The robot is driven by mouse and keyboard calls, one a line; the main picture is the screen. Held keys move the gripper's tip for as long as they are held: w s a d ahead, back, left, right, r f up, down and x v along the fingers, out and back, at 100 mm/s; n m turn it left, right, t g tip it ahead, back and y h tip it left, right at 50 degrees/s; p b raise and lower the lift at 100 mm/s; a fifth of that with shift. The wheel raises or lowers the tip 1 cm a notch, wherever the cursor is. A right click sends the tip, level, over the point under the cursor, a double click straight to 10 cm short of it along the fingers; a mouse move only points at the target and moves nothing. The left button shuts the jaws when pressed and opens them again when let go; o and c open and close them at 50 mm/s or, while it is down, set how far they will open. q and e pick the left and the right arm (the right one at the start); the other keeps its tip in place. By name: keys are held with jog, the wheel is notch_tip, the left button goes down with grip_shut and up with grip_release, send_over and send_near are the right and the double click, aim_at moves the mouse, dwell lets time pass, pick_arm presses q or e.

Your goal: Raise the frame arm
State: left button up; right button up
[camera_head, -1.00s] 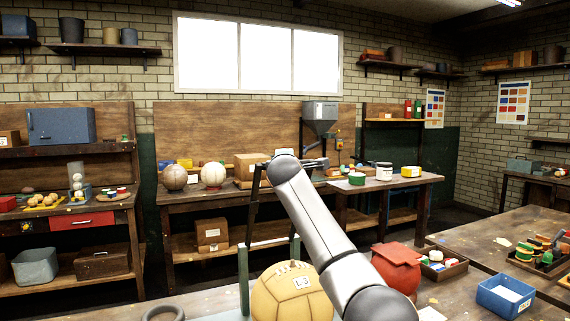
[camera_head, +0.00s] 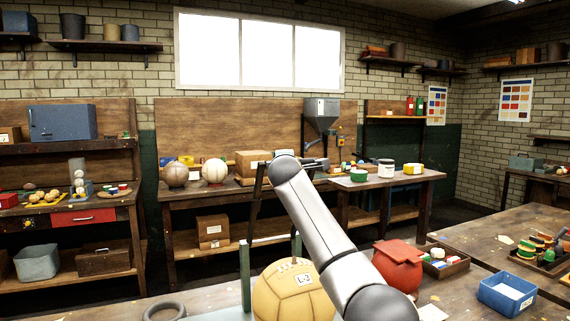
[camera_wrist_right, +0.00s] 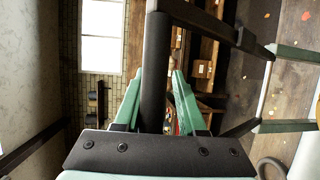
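The frame arm (camera_head: 255,203) is a thin black bar frame standing up steeply from green posts (camera_head: 245,275) beside a tan leather ball (camera_head: 292,292) with a white label. In the right wrist view its dark round crossbar (camera_wrist_right: 156,65) runs between the green fingers of my right gripper (camera_wrist_right: 157,88). The fingers lie close along both sides of the bar and look closed on it. A black side bar (camera_wrist_right: 205,20) joins the crossbar's end. In the head view my right wrist covers the gripper and part of the bar. My left gripper is out of view.
A red pot-like container (camera_head: 398,266), a blue bin (camera_head: 505,294) and a dark tray of small items (camera_head: 441,264) stand right of the ball. A dark ring (camera_head: 165,311) lies at front left. The back bench (camera_head: 225,192) holds two balls and a hopper.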

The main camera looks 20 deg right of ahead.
jog(key=shift+s+a+r+b, duration=0.5)
jog(key=shift+s+r, duration=0.3)
jog(key=shift+r, duration=0.35)
jog(key=shift+s+a+r+b, duration=0.25)
jog(key=shift+s+a+r, duration=0.3)
jog(key=shift+s+r, duration=0.4)
jog(key=shift+s+a+r+b, duration=0.4)
jog(key=shift+s+a+r, duration=0.2)
jog(key=shift+r, duration=0.7)
jog(key=shift+s+a+r, duration=0.3)
jog(key=shift+s+r, duration=0.3)
jog(key=shift+s+a+r, duration=0.35)
jog(key=shift+s+r, duration=0.25)
jog(key=shift+s, duration=0.05)
jog(key=shift+s+a+r, duration=0.3)
jog(key=shift+s+r, duration=0.3)
